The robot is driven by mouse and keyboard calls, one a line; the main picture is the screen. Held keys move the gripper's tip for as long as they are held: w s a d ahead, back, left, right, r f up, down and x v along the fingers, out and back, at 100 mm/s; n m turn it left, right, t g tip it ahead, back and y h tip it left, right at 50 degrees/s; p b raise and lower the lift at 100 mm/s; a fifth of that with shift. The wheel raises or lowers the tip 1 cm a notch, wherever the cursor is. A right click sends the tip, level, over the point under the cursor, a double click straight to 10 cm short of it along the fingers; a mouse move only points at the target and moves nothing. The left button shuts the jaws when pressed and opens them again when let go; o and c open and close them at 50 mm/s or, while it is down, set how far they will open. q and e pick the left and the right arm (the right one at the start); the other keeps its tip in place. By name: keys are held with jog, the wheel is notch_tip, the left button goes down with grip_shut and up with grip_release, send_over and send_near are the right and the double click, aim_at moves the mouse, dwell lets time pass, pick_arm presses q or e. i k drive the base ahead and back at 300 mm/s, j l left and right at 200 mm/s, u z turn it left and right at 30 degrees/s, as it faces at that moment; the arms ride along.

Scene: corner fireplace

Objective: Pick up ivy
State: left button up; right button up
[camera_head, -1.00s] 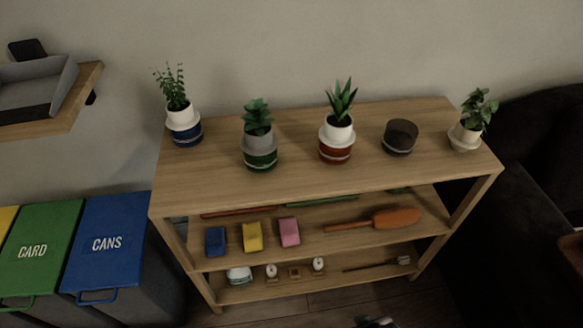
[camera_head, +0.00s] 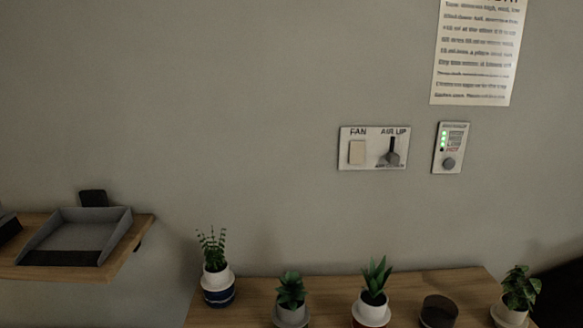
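Several potted plants stand in a row on the wooden shelf unit's top (camera_head: 250,312), along the bottom of the head view. The plant at the far right, with broad leaves in a white pot, looks most like the ivy (camera_head: 520,288); its pot is partly cut off by the bottom edge. The others are a thin-stemmed plant (camera_head: 213,250) in a white pot over a blue base at the left, a rosette succulent (camera_head: 291,290), and a spiky plant (camera_head: 376,276) in a white pot. Neither of my grippers shows in the view.
A dark empty-looking pot (camera_head: 439,311) stands between the spiky plant and the ivy. A wall shelf (camera_head: 140,228) with a grey tray (camera_head: 82,232) juts out at left. A fan switch panel (camera_head: 373,148), a small control box (camera_head: 450,148) and a poster (camera_head: 478,55) are on the wall.

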aim_at(511, 311)
jog(key=z, duration=1.35)
